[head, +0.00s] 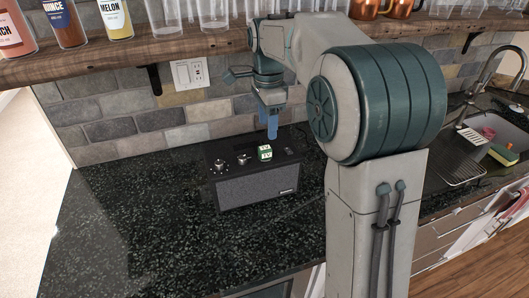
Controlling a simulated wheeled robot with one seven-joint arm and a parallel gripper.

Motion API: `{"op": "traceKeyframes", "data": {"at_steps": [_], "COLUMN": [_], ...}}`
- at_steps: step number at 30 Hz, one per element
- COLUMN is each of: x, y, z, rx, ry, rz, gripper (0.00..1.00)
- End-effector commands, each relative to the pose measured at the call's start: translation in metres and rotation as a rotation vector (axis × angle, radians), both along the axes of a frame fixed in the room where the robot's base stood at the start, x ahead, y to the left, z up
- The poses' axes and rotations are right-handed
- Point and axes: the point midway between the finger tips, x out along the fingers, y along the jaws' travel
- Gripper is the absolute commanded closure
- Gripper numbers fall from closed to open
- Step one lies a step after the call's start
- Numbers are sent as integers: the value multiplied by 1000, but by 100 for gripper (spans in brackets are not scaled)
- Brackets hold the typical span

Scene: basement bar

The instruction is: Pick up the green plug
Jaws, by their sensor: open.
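A small green and white block with lettering (265,153), which I take to be the green plug, rests on top of a dark amplifier-like box (258,186) on the counter. My gripper (272,132) points down with blue fingers just above and behind the plug in the picture. It is open and holds nothing that I can see. The gap between the fingertips and the plug is hard to judge. The fingers are small here and overlap each other in this view.
The box has knobs (243,159) beside the plug. A wooden shelf (200,44) with bottles and glasses runs above, near my arm. A wall outlet (188,72) is behind. A sink (490,135) lies to the right. The black counter (130,220) is clear at left.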

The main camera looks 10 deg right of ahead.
Motion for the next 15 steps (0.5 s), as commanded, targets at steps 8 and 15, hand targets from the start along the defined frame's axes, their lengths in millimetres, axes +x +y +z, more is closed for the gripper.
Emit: {"op": "traceKeyframes", "data": {"at_steps": [8,15], "x": [0,2], "y": [0,2], "z": [-32,-59], "rx": [0,-1], "ry": [-1,4], "rz": [2,2], "gripper": [47,47]}}
